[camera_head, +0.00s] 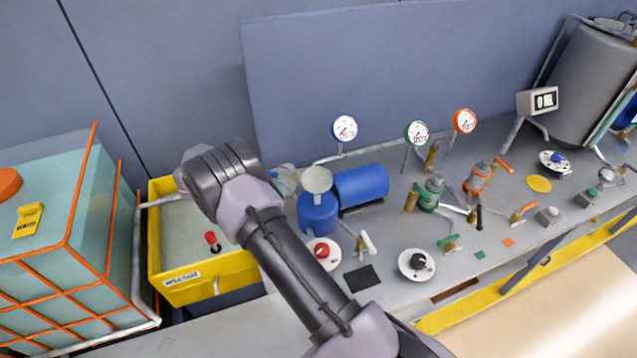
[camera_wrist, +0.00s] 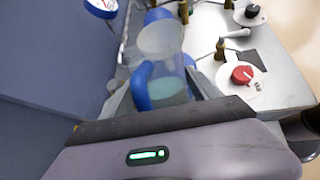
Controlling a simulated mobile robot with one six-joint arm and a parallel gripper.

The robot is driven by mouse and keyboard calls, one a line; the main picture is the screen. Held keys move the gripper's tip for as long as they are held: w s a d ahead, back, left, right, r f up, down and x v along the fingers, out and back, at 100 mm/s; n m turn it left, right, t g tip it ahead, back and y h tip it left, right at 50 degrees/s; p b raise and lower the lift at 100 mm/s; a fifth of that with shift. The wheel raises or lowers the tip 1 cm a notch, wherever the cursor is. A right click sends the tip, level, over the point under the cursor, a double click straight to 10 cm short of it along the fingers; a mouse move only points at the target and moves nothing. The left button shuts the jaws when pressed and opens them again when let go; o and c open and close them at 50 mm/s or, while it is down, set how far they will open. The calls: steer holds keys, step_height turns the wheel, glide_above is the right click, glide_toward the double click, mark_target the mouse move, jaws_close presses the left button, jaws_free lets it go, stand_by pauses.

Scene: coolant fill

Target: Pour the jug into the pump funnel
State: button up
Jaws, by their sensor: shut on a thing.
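The jug (camera_wrist: 168,88) is translucent with a blue handle (camera_wrist: 142,86) and pale green liquid in its lower part. My gripper (camera_wrist: 160,98) is shut on it in the wrist view; the exact contact is partly hidden. In the head view the jug (camera_head: 287,176) shows only in part beside my wrist, left of the funnel. The pale round funnel (camera_head: 316,179) sits on top of the blue pump (camera_head: 318,213). In the wrist view the funnel (camera_wrist: 160,37) appears just beyond the jug, overlapping its top edge. I cannot tell the gap or the jug's exact tilt.
A blue motor cylinder (camera_head: 361,183) lies right of the pump. A red knob (camera_head: 321,250) and a white-handled valve (camera_head: 365,243) stand in front. A yellow-rimmed bin (camera_head: 200,292) and a caged tank (camera_head: 60,245) are at left. Gauges, including a blue-rimmed one (camera_head: 344,128), rise behind.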

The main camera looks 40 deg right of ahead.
steer(key=a+f+h+b, duration=0.1)
steer(key=f+b, duration=0.1)
steer(key=w+a+f+h+b, duration=0.1)
steer(key=a+f+h+b, duration=0.1)
steer(key=b, duration=0.1)
steer(key=shift+w+f, duration=0.1)
steer(key=h+b, duration=0.1)
steer(key=b, duration=0.2)
steer(key=shift+a+f+n+g+h, duration=0.1)
steer(key=shift+f+n+g+h, duration=0.2)
steer(key=shift+f+g, duration=0.1)
steer(key=h+b, duration=0.1)
steer(key=b, duration=0.2)
steer(key=shift+w+a+f, duration=0.1)
steer(key=shift+a+f, duration=0.25)
steer(key=shift+a, duration=0.05)
steer(key=shift+a+h+b, duration=0.1)
steer(key=shift+h+b, duration=0.5)
steer(key=shift+b, duration=0.3)
steer(key=shift+r, duration=0.1)
stand_by(1.8)
